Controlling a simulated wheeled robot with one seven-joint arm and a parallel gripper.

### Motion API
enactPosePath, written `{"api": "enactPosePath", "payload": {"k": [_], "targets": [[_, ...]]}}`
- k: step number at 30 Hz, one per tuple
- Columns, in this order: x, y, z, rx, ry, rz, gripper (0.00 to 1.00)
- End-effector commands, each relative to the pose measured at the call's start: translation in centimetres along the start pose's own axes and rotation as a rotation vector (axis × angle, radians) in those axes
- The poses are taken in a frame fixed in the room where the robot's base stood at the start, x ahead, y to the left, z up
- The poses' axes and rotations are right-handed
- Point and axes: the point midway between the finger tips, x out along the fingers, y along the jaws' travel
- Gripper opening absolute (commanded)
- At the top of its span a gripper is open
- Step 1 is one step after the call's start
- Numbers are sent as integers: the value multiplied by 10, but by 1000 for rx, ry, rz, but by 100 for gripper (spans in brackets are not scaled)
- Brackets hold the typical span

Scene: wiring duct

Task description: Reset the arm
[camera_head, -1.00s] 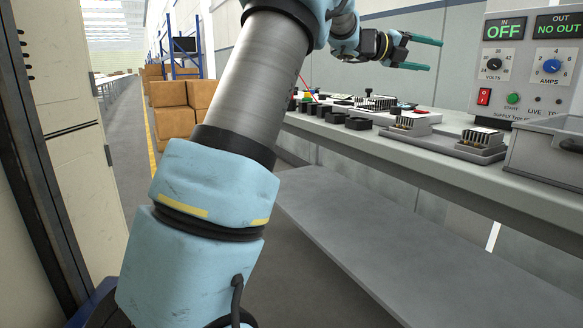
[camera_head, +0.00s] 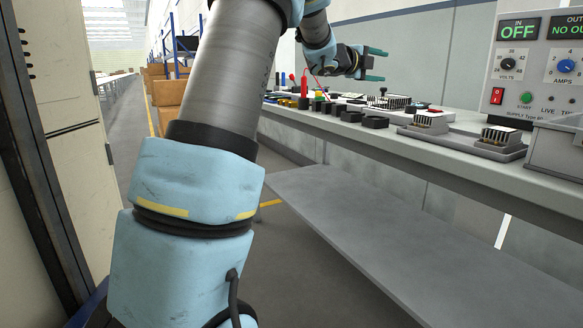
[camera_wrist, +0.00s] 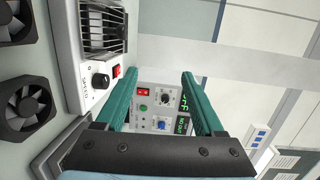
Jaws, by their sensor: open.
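My gripper (camera_head: 374,65) is above the back of the workbench (camera_head: 400,143) in the head view, with its two green fingers apart and pointing right. In the wrist view my gripper (camera_wrist: 158,82) shows both green fingers spread, with nothing between them. The power supply (camera_wrist: 160,112), with its dials and display, shows beyond the fingers, farther off. My arm rises from the lower left across the head view and hides part of the scene behind it.
The power supply (camera_head: 540,62) stands at the right of the bench, its display reading OFF. Several black parts, components and red and black leads (camera_head: 304,85) lie along the bench. A grey box (camera_head: 556,148) sits at the right end. A lower shelf (camera_head: 370,235) is bare.

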Motion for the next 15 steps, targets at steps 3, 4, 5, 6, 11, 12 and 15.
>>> {"api": "enactPosePath", "payload": {"k": [3,4,5,6,11,12,15], "targets": [[-28,27,36,-181,-155,38,70],[-36,36,44,-236,-200,49,70],[-46,46,54,-294,-249,62,70],[-62,63,66,-380,-319,81,70],[-140,142,94,-751,-624,171,70],[-161,163,95,-840,-698,194,70],[-214,213,87,-1052,-877,254,70]]}}
